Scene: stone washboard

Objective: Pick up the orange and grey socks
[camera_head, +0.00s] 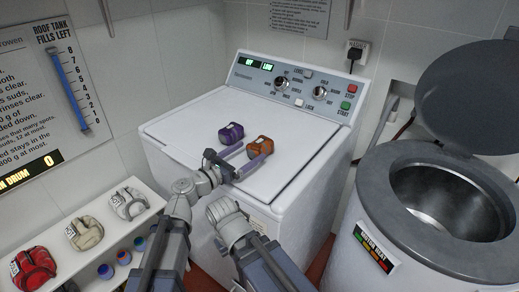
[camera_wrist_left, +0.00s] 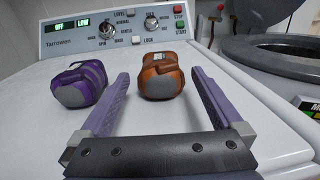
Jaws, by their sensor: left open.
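The orange and grey socks (camera_head: 260,145) are a rolled bundle on the white lid of the washing machine, with a small pale label on top. They also show in the left wrist view (camera_wrist_left: 162,78), centred in the gap between my fingers. My left gripper (camera_head: 253,152) has purple fingers and is open and empty. It is low over the lid, at the near side of the orange bundle. In the left wrist view its fingertips (camera_wrist_left: 160,72) stand either side of the bundle with space on both sides. My right gripper is not in view.
A purple and grey sock bundle (camera_head: 231,133) sits close left of the orange one, outside my left finger. The control panel (camera_head: 295,85) rises behind. A white shelf (camera_head: 105,232) with several bundles is at left. An open drum (camera_head: 440,195) with a raised lid stands right.

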